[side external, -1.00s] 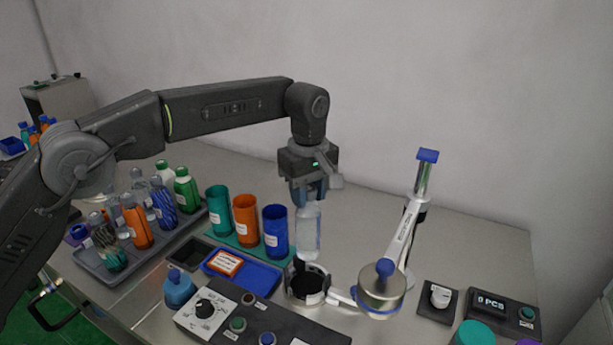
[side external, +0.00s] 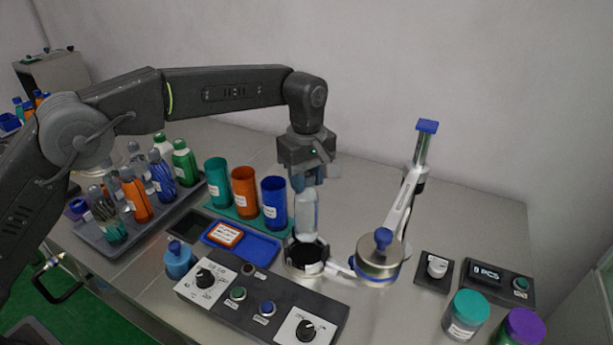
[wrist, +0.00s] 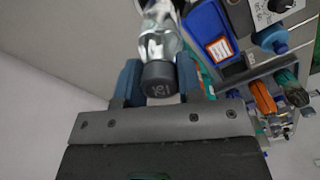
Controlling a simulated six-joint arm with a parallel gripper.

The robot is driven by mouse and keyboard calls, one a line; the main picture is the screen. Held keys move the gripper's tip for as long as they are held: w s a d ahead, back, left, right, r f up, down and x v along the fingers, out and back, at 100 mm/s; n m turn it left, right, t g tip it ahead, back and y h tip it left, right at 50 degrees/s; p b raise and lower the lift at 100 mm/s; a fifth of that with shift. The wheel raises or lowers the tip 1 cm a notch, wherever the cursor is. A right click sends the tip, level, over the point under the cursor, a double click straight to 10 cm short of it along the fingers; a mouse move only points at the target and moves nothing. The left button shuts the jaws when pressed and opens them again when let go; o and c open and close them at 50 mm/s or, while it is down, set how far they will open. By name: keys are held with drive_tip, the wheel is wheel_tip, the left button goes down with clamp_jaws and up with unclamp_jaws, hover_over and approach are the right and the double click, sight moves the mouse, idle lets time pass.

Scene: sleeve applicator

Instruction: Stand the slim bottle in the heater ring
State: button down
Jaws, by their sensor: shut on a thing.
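The slim bottle (side external: 306,212) is clear and upright, and my gripper (side external: 305,182) is shut on its top. In the wrist view the bottle (wrist: 158,45) runs away from the fingers, with its dark cap (wrist: 160,78) between the blue jaws of my gripper (wrist: 158,82). The heater ring (side external: 292,262) is a dark, open-topped ring in a pale metal holder on the bench. The bottle's lower end is at the ring's opening in the side view. Whether its base is inside the ring or just above it, I cannot tell.
A metal lidded pot with a blue knob (side external: 380,258) stands right of the ring, by a white lever arm (side external: 402,205). Coloured cups (side external: 245,195) and a blue tray (side external: 262,250) are to the left. A control panel (side external: 262,298) lies in front.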

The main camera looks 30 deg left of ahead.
sight(307, 205)
drive_tip(key=shift+f, duration=3.55)
drive_tip(key=shift+c, duration=1)
unclamp_jaws()
drive_tip(key=shift+r, duration=4.45)
